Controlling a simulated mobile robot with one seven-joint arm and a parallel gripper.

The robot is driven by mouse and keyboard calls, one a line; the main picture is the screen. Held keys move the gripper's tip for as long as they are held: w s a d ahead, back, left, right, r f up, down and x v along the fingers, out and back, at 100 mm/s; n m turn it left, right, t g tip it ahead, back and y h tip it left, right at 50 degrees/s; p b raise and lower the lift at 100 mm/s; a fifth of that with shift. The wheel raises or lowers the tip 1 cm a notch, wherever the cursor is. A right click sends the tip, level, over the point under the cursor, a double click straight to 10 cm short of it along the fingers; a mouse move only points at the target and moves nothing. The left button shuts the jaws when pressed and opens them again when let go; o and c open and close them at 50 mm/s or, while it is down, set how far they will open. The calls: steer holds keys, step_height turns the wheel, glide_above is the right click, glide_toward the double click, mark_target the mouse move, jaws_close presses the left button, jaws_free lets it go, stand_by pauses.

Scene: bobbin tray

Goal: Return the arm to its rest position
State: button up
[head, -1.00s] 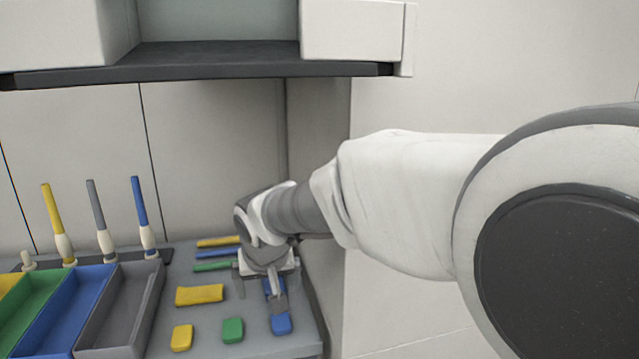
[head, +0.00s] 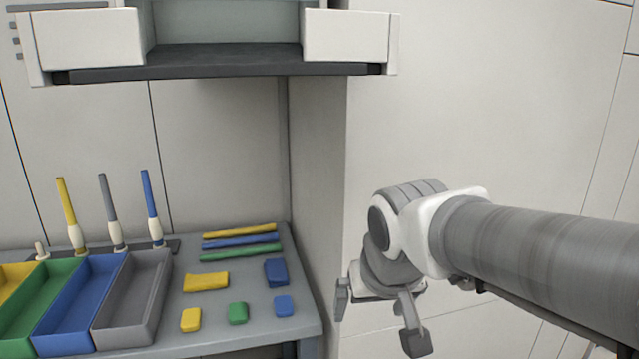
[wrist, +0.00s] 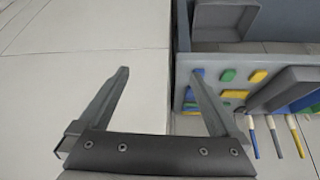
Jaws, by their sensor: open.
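My gripper (head: 378,325) is open and empty, its fingers pointing down, to the right of the table's right edge in the head view. In the wrist view its two fingers (wrist: 160,88) are spread wide with nothing between them. My arm comes in from the right side of the head view. The grey table (head: 235,338) lies to the left of the gripper and shows at the right in the wrist view (wrist: 183,70).
On the table are yellow (head: 206,282) and blue (head: 276,272) blocks, smaller blocks, thin rods (head: 240,241), coloured bins (head: 88,300) and upright bobbins on pegs (head: 152,215). A shelf (head: 220,62) hangs above. The space right of the table looks clear.

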steer(key=s+d+f+m, duration=0.1)
steer(key=s+d, duration=0.2)
steer(key=s, duration=0.3)
steer(key=s+d+f, duration=0.1)
steer(key=s+d, duration=0.3)
steer(key=s, duration=0.2)
step_height(320, 180, up, 20)
steer(key=p, duration=1.9)
steer(key=shift+w+a+p, duration=0.2)
steer(key=shift+p, duration=0.15)
